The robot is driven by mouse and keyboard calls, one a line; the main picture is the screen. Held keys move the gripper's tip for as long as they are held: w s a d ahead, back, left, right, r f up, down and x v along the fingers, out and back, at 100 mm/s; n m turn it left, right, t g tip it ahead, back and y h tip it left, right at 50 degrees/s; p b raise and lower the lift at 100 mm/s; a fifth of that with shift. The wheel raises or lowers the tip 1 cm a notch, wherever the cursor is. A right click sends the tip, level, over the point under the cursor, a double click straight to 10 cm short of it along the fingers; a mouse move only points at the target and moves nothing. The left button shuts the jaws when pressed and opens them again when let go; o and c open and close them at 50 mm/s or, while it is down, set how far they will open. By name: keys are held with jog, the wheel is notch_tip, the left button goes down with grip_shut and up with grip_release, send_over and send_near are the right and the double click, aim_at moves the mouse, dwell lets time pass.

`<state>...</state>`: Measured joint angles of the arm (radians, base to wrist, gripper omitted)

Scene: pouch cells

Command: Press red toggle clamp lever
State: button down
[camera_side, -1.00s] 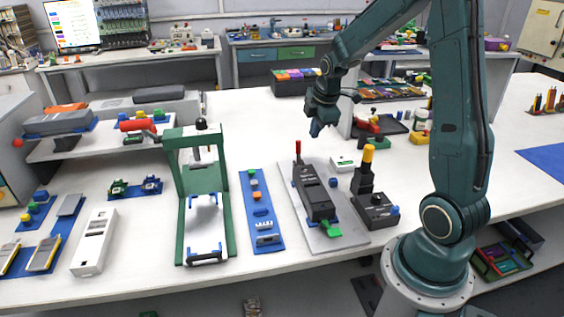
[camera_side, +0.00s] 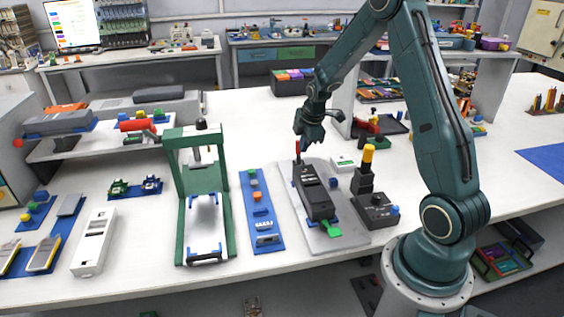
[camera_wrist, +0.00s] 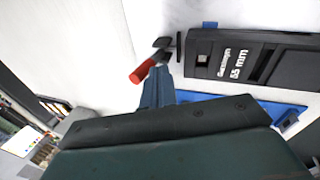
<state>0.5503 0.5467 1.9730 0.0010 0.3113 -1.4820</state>
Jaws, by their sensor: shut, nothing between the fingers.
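The red toggle clamp lever (camera_side: 298,147) stands upright at the far end of the black fixture (camera_side: 315,197), which sits on a grey plate (camera_side: 333,240). In the wrist view the red lever grip (camera_wrist: 143,72) shows just left of the fingertips, with dark clamp metal beside it. My gripper (camera_side: 304,145) is shut and empty, pointing down right beside the lever top. In the wrist view its fingers (camera_wrist: 159,72) overlap the clamp's arm. I cannot tell whether they touch it. The black fixture (camera_wrist: 240,60) lies to the right there.
A black device with a yellow-topped post (camera_side: 368,157) stands right of the fixture. A blue strip with small parts (camera_side: 268,240) lies to the left, then a green press frame (camera_side: 183,215). A small white box (camera_side: 342,163) is close behind right.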

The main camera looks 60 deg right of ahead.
jog(key=shift+w+d+f, duration=0.1)
jog(key=shift+w+d, duration=0.05)
jog(key=shift+w, duration=0.1)
